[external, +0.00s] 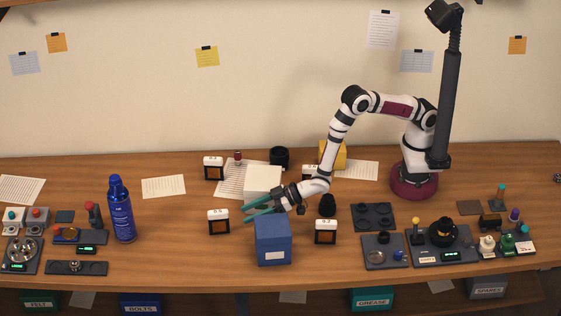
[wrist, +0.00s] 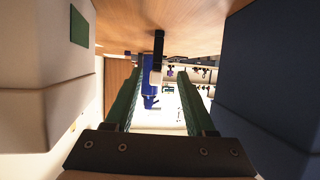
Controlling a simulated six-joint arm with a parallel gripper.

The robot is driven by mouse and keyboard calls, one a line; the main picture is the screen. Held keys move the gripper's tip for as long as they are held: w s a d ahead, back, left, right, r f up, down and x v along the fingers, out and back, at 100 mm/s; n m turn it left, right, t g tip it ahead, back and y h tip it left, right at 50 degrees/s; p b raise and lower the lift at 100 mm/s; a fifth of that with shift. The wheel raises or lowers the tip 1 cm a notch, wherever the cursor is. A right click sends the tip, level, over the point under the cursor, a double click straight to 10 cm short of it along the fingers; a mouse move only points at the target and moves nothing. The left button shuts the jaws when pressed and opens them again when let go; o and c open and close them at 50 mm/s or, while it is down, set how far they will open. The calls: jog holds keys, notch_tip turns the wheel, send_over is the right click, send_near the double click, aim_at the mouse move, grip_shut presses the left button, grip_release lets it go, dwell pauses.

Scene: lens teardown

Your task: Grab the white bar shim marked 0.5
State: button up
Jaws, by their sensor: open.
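The white bar shim (external: 218,213) tops a dark frame left of my gripper; its small marking looks like 0.5, though it is hard to read. Similar white-topped frames stand at the back left (external: 213,161), at the front right (external: 325,224) and partly behind my arm (external: 309,169). My gripper (external: 246,211) is open and empty, its green fingers pointing left, with the shim a little beyond the tips. In the wrist view, which looks upside down, a white bar on a dark frame (wrist: 157,62) appears edge-on between the green fingers (wrist: 154,78).
My gripper lies between a white box (external: 263,180) behind and a blue box (external: 273,245) in front; both flank the fingers closely in the wrist view. The table between can and shim is clear.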

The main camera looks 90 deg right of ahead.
aim_at(223, 232)
jog(key=x, duration=0.9)
jog(key=shift+w+d+r, duration=0.1)
jog(key=shift+w+d, duration=0.15)
jog(key=shift+w, duration=0.15)
grip_shut()
